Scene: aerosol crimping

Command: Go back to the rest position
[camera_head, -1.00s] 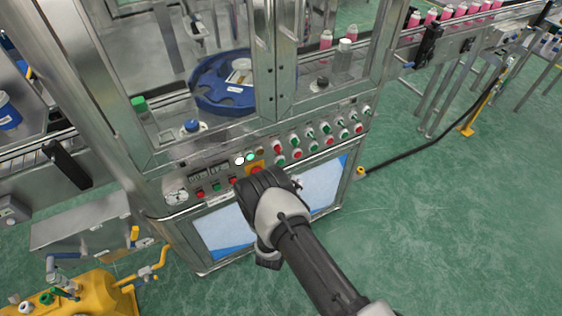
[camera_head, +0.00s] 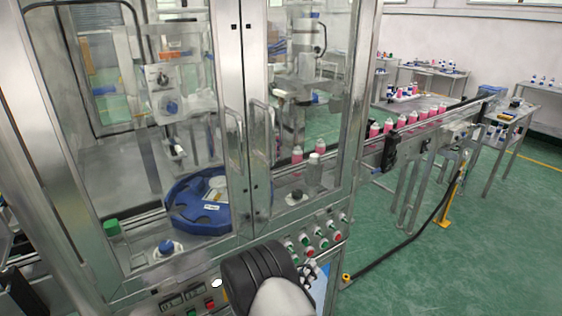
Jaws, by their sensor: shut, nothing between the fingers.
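My arm rises from the bottom middle of the head view, in front of the crimping machine's control panel (camera_head: 325,240). Its dark, rounded link covers the middle of the panel. My gripper (camera_head: 312,270) shows only in small part, just right of that link, and the rest is hidden behind it. It is shut and holds nothing that I can see. Red and green buttons show on the panel to the right of the arm, and small displays (camera_head: 180,299) show to the left.
The machine's glass doors (camera_head: 240,120) are in front of me, with a blue round turntable (camera_head: 190,225) inside. A conveyor (camera_head: 425,128) with several pink cans runs off to the right.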

